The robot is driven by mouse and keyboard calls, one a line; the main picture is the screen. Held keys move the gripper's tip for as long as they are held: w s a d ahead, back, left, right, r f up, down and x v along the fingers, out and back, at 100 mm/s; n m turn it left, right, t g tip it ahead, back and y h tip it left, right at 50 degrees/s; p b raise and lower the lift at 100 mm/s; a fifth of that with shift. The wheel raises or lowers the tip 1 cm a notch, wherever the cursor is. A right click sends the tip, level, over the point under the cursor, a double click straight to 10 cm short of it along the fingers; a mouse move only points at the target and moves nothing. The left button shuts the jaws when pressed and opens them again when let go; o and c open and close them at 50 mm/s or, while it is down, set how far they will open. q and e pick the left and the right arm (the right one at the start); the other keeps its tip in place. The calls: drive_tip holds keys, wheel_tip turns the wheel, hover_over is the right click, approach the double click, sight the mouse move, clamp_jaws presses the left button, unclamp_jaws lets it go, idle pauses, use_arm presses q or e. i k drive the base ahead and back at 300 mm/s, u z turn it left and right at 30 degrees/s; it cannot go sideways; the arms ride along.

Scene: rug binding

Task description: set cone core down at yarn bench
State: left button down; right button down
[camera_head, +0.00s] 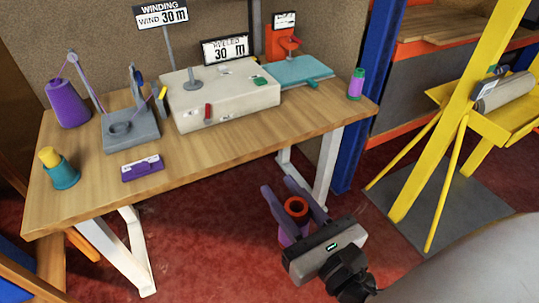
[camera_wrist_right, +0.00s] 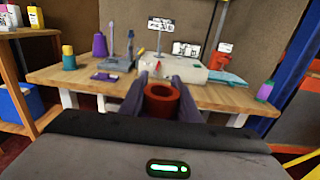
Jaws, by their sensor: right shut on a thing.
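My right gripper (camera_head: 297,205) is shut on the cone core (camera_head: 296,208), a red-orange hollow piece whose open end faces up. The core is held in the air in front of the yarn bench (camera_head: 220,150), lower right of its front edge and apart from it. A pinkish-purple part shows below the core between the fingers; I cannot tell if it belongs to it. In the right wrist view the core (camera_wrist_right: 162,103) sits between the two purple-grey fingers, with the bench (camera_wrist_right: 90,78) behind. My left gripper is out of view.
On the bench stand a purple cone (camera_head: 67,103), a teal-and-yellow cone (camera_head: 60,169), a grey winder (camera_head: 130,128), a purple label block (camera_head: 142,168), a cream machine (camera_head: 220,96) and a green-purple spool (camera_head: 356,84). The front middle and right top is bare. A yellow stand (camera_head: 455,120) is at right.

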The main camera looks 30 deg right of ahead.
sight(235, 137)
drive_tip(key=z, duration=0.35)
drive_tip(key=k, duration=0.75)
drive_tip(key=u, duration=0.55)
drive_tip(key=i, duration=1.85)
drive_tip(key=z, duration=0.95)
